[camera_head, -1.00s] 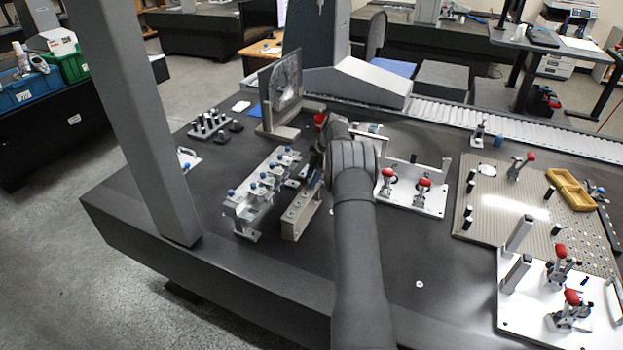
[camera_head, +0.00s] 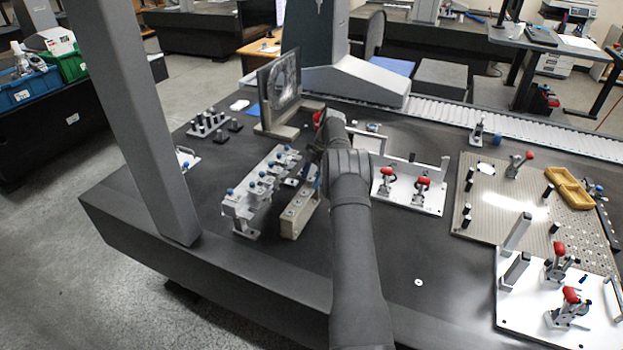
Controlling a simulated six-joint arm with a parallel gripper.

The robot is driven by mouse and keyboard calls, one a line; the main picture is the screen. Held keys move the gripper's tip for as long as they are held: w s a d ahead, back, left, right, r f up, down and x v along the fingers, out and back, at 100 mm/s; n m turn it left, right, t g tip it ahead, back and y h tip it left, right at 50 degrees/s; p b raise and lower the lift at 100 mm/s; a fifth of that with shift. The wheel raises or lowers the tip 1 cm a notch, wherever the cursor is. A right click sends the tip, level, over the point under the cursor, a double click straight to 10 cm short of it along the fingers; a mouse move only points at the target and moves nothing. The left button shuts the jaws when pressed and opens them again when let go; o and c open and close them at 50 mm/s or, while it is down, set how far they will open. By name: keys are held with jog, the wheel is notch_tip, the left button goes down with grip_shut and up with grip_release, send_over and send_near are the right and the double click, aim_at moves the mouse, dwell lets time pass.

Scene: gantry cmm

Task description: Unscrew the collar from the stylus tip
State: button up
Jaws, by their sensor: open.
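A silver rack (camera_head: 240,207) stands left of my arm and carries several small parts with blue ends. A beige block (camera_head: 292,222) with round holes along its top stands just right of the rack. My gripper (camera_head: 314,178) is open, above the far end of the block, and mostly hidden by my own wrist. I cannot make out the stylus tip or its collar at this size; either may be hidden behind my wrist.
A dark upright panel (camera_head: 279,82) stands behind the rack. A white plate (camera_head: 415,200) with red-handled clamps lies right of my arm. A perforated plate (camera_head: 500,235) with a yellow tray (camera_head: 570,190) is farther right.

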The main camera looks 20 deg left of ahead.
jog(key=v, duration=0.7)
jog(key=shift+d, duration=0.1)
jog(key=shift+c, duration=0.3)
notch_tip(320, 180, up, 4)
jog(key=n+t+h, duration=0.2)
jog(key=t, duration=0.2)
send_over(309, 179)
jog(key=s+r+n+t, duration=0.4)
jog(key=s+r+n, duration=0.1)
jog(key=s, duration=0.2)
jog(key=shift+t, duration=0.3)
jog(key=x, duration=1.1)
jog(key=d+x, duration=0.1)
jog(key=x, duration=0.5)
